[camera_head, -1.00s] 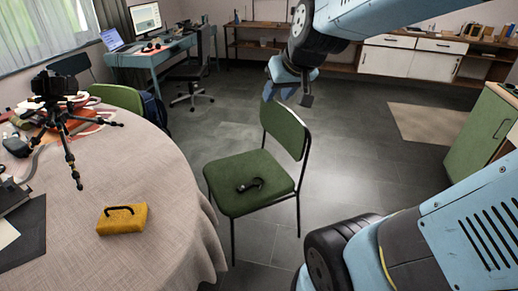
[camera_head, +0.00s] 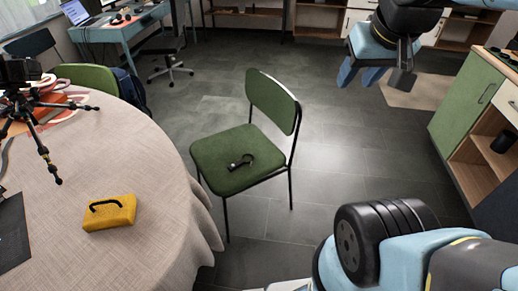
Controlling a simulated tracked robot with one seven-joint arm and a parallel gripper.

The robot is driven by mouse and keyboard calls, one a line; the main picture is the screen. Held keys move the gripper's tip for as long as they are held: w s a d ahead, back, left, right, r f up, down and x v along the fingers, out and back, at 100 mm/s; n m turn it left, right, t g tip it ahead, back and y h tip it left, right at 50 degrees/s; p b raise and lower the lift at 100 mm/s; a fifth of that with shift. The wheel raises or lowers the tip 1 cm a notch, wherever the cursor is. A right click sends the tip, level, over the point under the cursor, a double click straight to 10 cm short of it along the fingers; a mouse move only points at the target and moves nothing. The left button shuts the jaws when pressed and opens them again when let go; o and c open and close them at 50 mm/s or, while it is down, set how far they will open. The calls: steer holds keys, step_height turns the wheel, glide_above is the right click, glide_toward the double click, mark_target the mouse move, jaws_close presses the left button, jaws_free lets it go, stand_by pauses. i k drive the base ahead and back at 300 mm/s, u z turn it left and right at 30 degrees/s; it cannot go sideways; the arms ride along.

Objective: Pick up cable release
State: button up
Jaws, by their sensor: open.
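A small black item with a short curved cord, which looks like the cable release (camera_head: 240,162), lies on the seat of the green chair (camera_head: 222,148). Another black curved piece (camera_head: 105,204) lies on top of a yellow block (camera_head: 110,214) on the round table; I cannot tell exactly what it is. My gripper (camera_head: 376,78) is open and empty at the upper right. It hangs in the air, right of the chair's backrest in the picture and well apart from the black item.
The cloth-covered round table (camera_head: 140,150) fills the left, with a tripod (camera_head: 40,125) and camera on it. The chair's backrest (camera_head: 273,101) rises right of its seat. A green cabinet (camera_head: 467,100) stands at right. Grey floor is open between chair and cabinet.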

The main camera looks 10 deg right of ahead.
mark_target(241, 163)
steer(key=u, duration=1.15)
steer(key=i, duration=0.1)
steer(key=z, duration=2.75)
steer(key=k, duration=0.9)
steer(key=u, duration=1.6)
steer(key=i, duration=0.95)
steer(key=u, duration=0.1)
